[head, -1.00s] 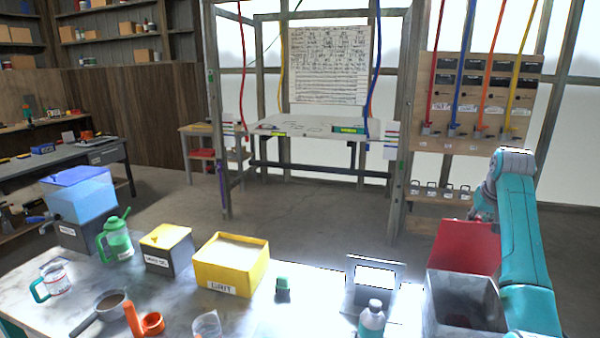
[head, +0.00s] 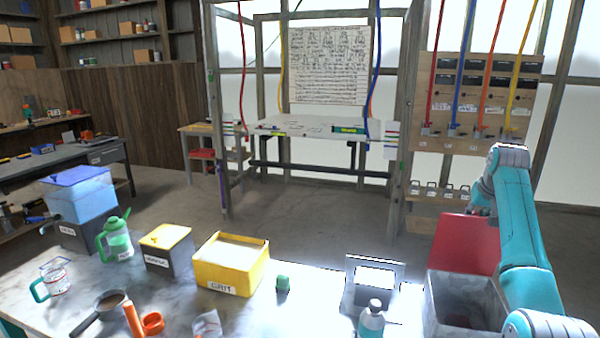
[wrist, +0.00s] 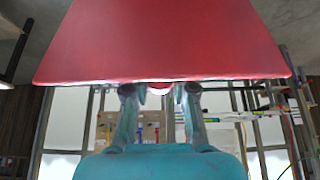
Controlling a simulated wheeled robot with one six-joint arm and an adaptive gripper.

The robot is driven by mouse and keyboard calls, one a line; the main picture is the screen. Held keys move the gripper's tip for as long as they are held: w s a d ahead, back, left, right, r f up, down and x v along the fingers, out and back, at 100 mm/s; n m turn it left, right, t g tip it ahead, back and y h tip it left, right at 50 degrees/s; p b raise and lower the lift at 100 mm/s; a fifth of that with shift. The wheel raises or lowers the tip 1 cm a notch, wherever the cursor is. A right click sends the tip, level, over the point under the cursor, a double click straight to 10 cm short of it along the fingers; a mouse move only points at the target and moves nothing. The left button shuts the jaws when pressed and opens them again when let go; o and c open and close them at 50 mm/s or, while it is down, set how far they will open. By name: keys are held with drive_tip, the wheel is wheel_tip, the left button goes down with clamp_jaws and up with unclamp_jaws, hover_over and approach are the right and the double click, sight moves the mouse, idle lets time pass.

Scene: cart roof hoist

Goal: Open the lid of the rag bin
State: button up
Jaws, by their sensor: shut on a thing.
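The rag bin (head: 452,290) is a grey open-topped box at the right end of the bench in the head view. Its red lid (head: 466,243) stands raised at the far side of the bin, roughly upright. The bin's dark inside is visible. In the wrist view the lid (wrist: 160,40) fills the upper middle. My gripper (wrist: 160,90) is shut at the lid's edge, around a small red piece there. In the head view my gripper (head: 482,210) is at the lid's top edge, small and partly hidden by my arm.
A bottle (head: 371,318) and a grey stand (head: 374,283) are left of the bin. A yellow grit box (head: 231,268), a green can (head: 115,240) and other items stand farther left on the bench (head: 262,318). Hoses hang at a board (head: 470,100) behind.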

drive_tip(key=shift+w+d, duration=0.2)
drive_tip(key=shift+w, duration=0.4)
drive_tip(key=shift+w+d, duration=0.15)
drive_tip(key=shift+w, duration=0.45)
drive_tip(key=o, duration=0.8)
drive_tip(key=shift+f, duration=0.1)
wheel_tip(320, 180, up, 8)
